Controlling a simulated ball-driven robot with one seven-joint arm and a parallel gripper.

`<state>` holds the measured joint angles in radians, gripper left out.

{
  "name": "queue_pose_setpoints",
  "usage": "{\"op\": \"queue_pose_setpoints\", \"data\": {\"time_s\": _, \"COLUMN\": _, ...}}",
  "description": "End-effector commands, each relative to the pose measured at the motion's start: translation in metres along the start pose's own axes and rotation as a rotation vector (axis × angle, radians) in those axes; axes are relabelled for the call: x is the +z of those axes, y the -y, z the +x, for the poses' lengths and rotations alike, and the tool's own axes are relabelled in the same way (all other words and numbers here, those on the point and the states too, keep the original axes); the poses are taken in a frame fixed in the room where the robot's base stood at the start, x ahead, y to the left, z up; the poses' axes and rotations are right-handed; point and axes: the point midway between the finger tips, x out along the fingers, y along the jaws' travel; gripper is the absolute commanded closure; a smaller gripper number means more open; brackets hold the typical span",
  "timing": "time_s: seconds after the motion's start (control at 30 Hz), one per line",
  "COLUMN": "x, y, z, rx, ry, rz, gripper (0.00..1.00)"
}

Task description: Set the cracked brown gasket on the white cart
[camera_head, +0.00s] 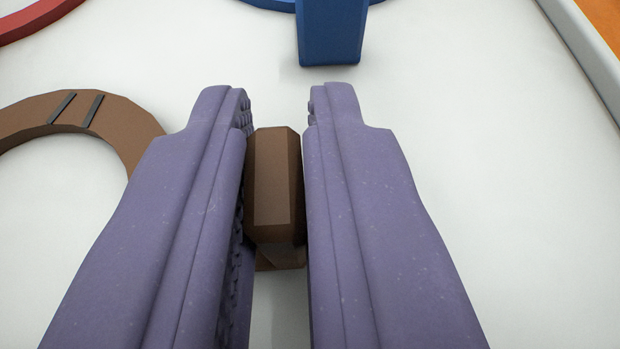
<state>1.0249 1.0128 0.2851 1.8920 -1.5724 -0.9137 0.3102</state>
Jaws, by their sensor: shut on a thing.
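The brown gasket (118,115) is a flat ring at the left, with two dark bars across its band that look like the crack marks. Its near part runs out of frame and behind my left finger. A brown block (275,185), the same colour, sits between my gripper's (277,115) two purple fingers, which are shut on it. It looks like the gasket's grip tab, but the join is hidden by the finger. A small brown piece shows below the block. Everything rests on or just over a white surface (440,85); I cannot tell if this is the white cart.
A blue ring part with an upright blue block (331,35) stands straight ahead of my fingertips. A red curved part (30,22) lies at the top left. A raised pale rim (585,50) bounds the surface at the right, with orange beyond. The right side is clear.

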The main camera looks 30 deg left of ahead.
Motion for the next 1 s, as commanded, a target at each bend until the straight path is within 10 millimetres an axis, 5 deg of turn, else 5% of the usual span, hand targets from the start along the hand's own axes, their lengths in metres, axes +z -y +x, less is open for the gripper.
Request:
{"op": "queue_pose_setpoints", "data": {"time_s": 0.33, "x": 0.002, "y": 0.000, "z": 0.001, "rx": 0.000, "ry": -0.001, "rz": -0.002, "gripper": 1.00}}
{"op": "queue_pose_setpoints", "data": {"time_s": 0.37, "x": 0.002, "y": 0.000, "z": 0.001, "rx": 0.001, "ry": -0.001, "rz": -0.002, "gripper": 0.77}}
{"op": "queue_pose_setpoints", "data": {"time_s": 0.47, "x": 0.001, "y": 0.000, "z": 0.001, "rx": 0.001, "ry": 0.000, "rz": -0.002, "gripper": 0.58}}
{"op": "queue_pose_setpoints", "data": {"time_s": 0.8, "x": -0.002, "y": 0.000, "z": -0.002, "rx": 0.001, "ry": 0.000, "rz": -0.001, "gripper": 0.58}}
{"op": "queue_pose_setpoints", "data": {"time_s": 1.0, "x": -0.005, "y": -0.001, "z": -0.040, "rx": 0.004, "ry": 0.002, "rz": 0.000, "gripper": 0.58}}
